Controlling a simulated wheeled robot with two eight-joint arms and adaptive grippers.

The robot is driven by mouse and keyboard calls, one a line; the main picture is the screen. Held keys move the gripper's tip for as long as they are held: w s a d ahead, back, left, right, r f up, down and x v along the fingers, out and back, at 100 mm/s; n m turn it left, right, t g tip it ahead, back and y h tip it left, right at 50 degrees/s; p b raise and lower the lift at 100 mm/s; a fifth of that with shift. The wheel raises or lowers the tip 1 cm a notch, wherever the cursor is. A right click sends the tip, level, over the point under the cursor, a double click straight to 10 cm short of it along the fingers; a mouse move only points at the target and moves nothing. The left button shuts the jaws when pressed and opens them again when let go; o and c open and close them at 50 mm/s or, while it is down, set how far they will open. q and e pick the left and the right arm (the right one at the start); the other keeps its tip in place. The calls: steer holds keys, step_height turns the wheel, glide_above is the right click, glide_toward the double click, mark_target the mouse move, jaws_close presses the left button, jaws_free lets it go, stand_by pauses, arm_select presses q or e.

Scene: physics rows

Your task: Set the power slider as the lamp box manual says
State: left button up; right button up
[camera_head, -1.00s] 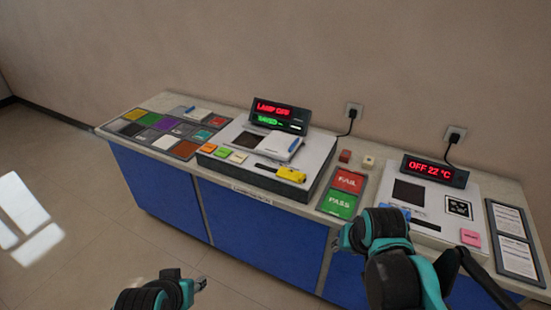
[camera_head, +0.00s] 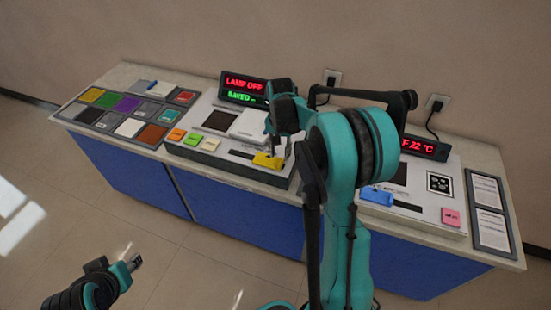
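The lamp box (camera_head: 222,160) is a white box on the counter with a dark square window, several coloured buttons and a display (camera_head: 244,88) reading LAMP OFF and SAVED. Its yellow power slider (camera_head: 265,161) sits at the right end of a dark slot (camera_head: 240,154). My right gripper (camera_head: 277,152) is over the slider's right part, fingers pointing down; I cannot tell whether it touches or is shut. A white pad (camera_head: 249,125), possibly the manual, lies on the box, partly hidden by my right arm. My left gripper (camera_head: 134,262) is low in front of the counter, away from everything; its finger opening is unclear.
A second box with a blue slider (camera_head: 376,196), a pink button (camera_head: 451,217) and a red display (camera_head: 425,147) stands at the right. A tray of coloured swatches (camera_head: 127,104) lies at the left. A board with printed sheets (camera_head: 489,207) is at the far right. My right arm hides the FAIL/PASS mat.

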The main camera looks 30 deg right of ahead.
mark_target(279, 162)
step_height(279, 162, down, 5)
steer(key=shift+r+b, duration=0.2)
steer(key=shift+b, duration=0.35)
jaws_close()
steer(key=shift+w, duration=0.15)
